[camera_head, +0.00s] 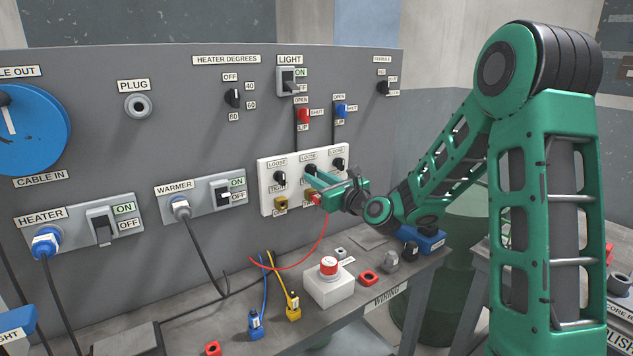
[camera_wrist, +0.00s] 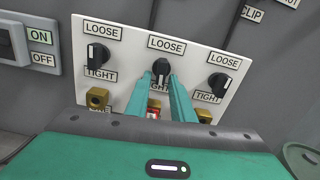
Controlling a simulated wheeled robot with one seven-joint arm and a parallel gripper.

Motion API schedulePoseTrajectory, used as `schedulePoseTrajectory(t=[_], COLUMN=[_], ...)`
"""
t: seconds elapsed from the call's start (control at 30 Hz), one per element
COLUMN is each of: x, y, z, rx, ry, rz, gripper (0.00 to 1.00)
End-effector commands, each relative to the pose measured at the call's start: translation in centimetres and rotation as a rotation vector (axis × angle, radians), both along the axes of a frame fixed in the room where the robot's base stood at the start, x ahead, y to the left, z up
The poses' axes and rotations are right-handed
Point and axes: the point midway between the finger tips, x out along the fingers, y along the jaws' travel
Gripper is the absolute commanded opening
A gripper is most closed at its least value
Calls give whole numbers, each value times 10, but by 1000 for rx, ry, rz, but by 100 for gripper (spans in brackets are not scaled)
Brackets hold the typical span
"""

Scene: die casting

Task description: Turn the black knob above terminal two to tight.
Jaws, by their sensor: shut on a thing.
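A white panel (camera_head: 264,190) on the grey wall board carries three black knobs, each with LOOSE above; TIGHT is readable below the outer two. The middle black knob (camera_wrist: 160,68), above the middle terminal, is between the tips of my gripper (camera_wrist: 162,78). My gripper (camera_head: 314,180) is shut on this knob, reaching in from the right in the head view. Its teal fingers hide the TIGHT label and part of the middle terminal. A red plug (camera_wrist: 153,113) shows at that terminal. I cannot tell exactly where the middle knob points.
The left knob (camera_wrist: 97,53) and right knob (camera_wrist: 218,82) stand close on either side. Brass terminals sit below them. A red cable (camera_head: 324,232) hangs from the panel to the bench (camera_head: 190,328). A red button box (camera_head: 328,285) and loose plugs lie there.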

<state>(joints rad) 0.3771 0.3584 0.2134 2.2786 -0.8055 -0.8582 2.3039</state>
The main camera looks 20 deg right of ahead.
Motion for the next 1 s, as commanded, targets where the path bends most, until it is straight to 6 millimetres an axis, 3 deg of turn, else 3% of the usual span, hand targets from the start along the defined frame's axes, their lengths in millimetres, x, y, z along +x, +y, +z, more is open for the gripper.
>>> schedulePoseTrajectory(t=[0.27, 0.3, 0.33, 0.73, 1.0], x=[1, 1, 1, -5, -46], y=[-2, -2, -2, -3, -18], z=[0, 0, 0, 0, -1], rx=[-2, -2, -2, -1, 1], ry=[-1, -1, -1, 0, 2], rz=[-4, -4, -4, -2, -7], gripper=[0, 24, 30, 30, 30])
